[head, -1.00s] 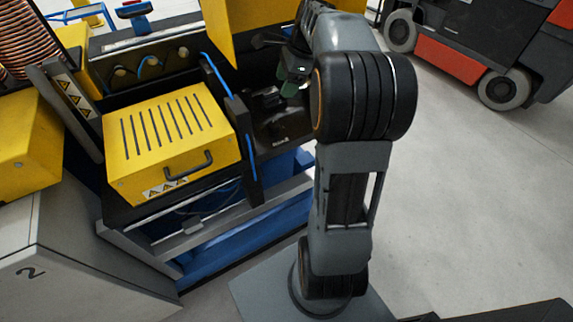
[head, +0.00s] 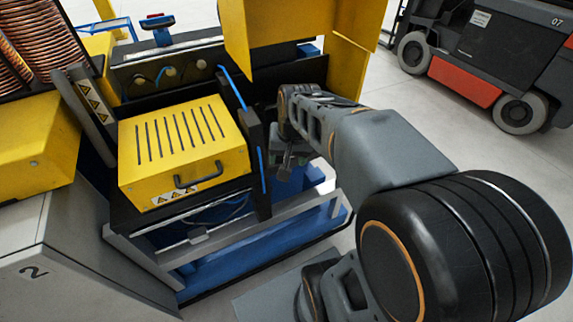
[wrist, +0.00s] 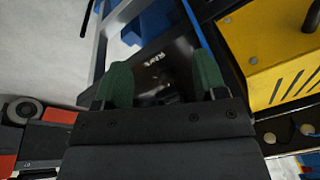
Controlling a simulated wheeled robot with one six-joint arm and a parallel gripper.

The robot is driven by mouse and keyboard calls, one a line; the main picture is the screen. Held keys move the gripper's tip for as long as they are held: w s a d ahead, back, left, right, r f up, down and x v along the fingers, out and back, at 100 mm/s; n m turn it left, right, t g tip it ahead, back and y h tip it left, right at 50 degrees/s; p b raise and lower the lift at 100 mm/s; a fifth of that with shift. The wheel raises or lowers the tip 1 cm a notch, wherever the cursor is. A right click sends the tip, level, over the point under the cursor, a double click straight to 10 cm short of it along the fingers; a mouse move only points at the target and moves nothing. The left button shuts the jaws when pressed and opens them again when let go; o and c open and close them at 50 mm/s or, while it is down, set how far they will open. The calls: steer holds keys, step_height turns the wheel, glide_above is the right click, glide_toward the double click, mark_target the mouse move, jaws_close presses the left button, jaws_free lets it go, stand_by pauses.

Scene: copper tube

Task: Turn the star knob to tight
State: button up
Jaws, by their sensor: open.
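My gripper (wrist: 163,82) is open in the wrist view, its two green fingers spread apart over a dark plate (wrist: 180,45) with a small pale marking. A small dark shape (wrist: 170,90) shows low between the fingers; it is too dim to tell whether it is the star knob. I see no clear star knob in either view. In the head view my gripper (head: 284,162) is small and partly hidden, to the right of the black upright with the blue strip (head: 256,155). I cannot tell whether it touches anything.
A yellow slotted box with a black handle (head: 182,145) stands left of my gripper. A yellow panel (head: 290,35) rises behind. A blue and grey frame (head: 260,245) lies below. A forklift (head: 485,65) stands back right on open floor.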

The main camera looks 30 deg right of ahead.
steer(key=shift+s+a+f+n, duration=0.4)
steer(key=shift+s+a+n, duration=0.25)
steer(key=shift+s+n, duration=0.15)
steer(key=s+a+n+t, duration=0.1)
steer(key=s+a+n, duration=0.2)
steer(key=s+a, duration=0.1)
steer(key=shift+s+a+n, duration=0.15)
steer(key=shift+s+n, duration=0.15)
steer(key=shift+n, duration=0.1)
stand_by(0.6)
